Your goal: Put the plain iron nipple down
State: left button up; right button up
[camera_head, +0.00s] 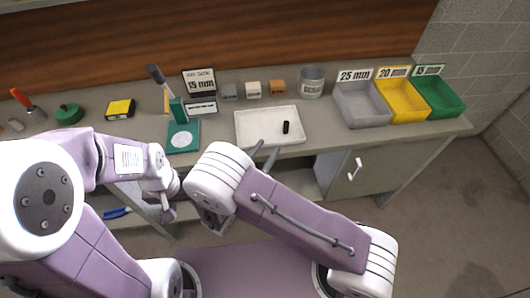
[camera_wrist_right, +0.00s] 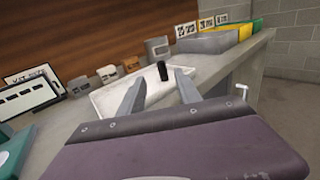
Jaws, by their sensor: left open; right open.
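A small black cylinder, which looks like the plain iron nipple (camera_head: 286,127), is in the white tray (camera_head: 252,138), toward its right side. In the right wrist view the nipple (camera_wrist_right: 162,71) looks upright and shows between and beyond my spread fingertips. My right gripper (camera_head: 264,156) is open and empty at the tray's front edge, apart from the nipple. It also shows in the right wrist view (camera_wrist_right: 160,88). My left gripper (camera_head: 168,200) is open, in front of the bench and left of the right arm, with nothing visible in it.
Grey (camera_head: 363,118), yellow (camera_head: 404,114) and green (camera_head: 442,108) bins stand at the right with size signs. A metal cup (camera_head: 312,82) and small blocks (camera_head: 253,90) stand behind the tray. A green stand (camera_head: 183,138) is left of it. Bench space right of the tray is clear.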

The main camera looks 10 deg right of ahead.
jog(key=shift+s+a, duration=0.3)
jog(key=shift+s, duration=0.1)
